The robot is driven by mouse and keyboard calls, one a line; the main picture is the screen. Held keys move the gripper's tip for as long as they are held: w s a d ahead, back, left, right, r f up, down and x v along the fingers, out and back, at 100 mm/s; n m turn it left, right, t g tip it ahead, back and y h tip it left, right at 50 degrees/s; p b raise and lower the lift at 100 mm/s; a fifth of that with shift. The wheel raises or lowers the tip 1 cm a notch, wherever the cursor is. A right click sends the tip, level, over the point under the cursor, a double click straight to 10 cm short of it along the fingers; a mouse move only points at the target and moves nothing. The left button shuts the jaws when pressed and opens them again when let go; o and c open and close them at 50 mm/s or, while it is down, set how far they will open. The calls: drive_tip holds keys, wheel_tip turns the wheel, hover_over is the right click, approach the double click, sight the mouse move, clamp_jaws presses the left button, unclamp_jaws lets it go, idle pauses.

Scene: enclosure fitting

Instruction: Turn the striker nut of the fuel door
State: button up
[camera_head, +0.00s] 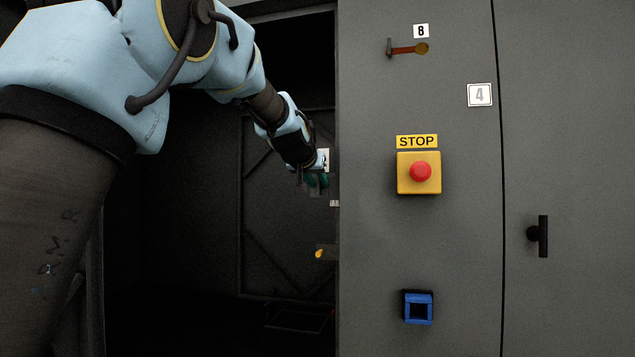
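My gripper (316,181) is at the end of my arm, which reaches in from the upper left. Its teal fingertips are small and dark beside the left edge of the grey cabinet front. I cannot tell whether they are apart or touch anything. I cannot make out the striker nut; it may be hidden by the gripper. No part is clearly marked as the fuel door. A small yellow-orange piece (319,254) on a dark bracket sits below the gripper, apart from it. A pale plate (324,158) shows just behind the gripper.
A dark opening with a braced panel (270,220) lies left of the grey cabinet front (450,260). The front carries a red stop button (420,172) on a yellow box, a brown lever (405,49), a blue square fitting (418,308) and a black handle (542,236).

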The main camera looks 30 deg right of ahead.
sight(312, 192)
clamp_jaws()
drive_tip(key=shift+b, duration=0.35)
drive_tip(key=b, duration=0.1)
drive_tip(key=n+b, duration=0.1)
drive_tip(key=shift+w+a+f+g+h+b, duration=0.15)
drive_tip(key=shift+a+f+g+h+b, duration=0.05)
drive_tip(key=shift+f+g+h+b, duration=0.1)
drive_tip(key=n+h+b, duration=0.2)
drive_tip(key=n+b, duration=0.3)
drive_tip(key=b, duration=0.3)
drive_tip(key=f+n+h+b, duration=0.1)
drive_tip(key=n+h+b, duration=0.2)
drive_tip(key=n+b, duration=0.3)
drive_tip(key=f+n+h+b, duration=0.1)
drive_tip(key=n+h+b, duration=0.2)
drive_tip(key=n+b, duration=0.3)
drive_tip(key=shift+w+a+f+g+b, duration=0.1)
drive_tip(key=shift+w+a+g+b, duration=0.3)
drive_tip(key=shift+b, duration=1.8)
drive_tip(key=shift+s+n+t+b, duration=0.1)
drive_tip(key=shift+n+t+b, duration=0.4)
drive_tip(key=shift+n+b, duration=0.45)
drive_tip(key=shift+d+n, duration=0.1)
drive_tip(key=shift+n, duration=0.25)
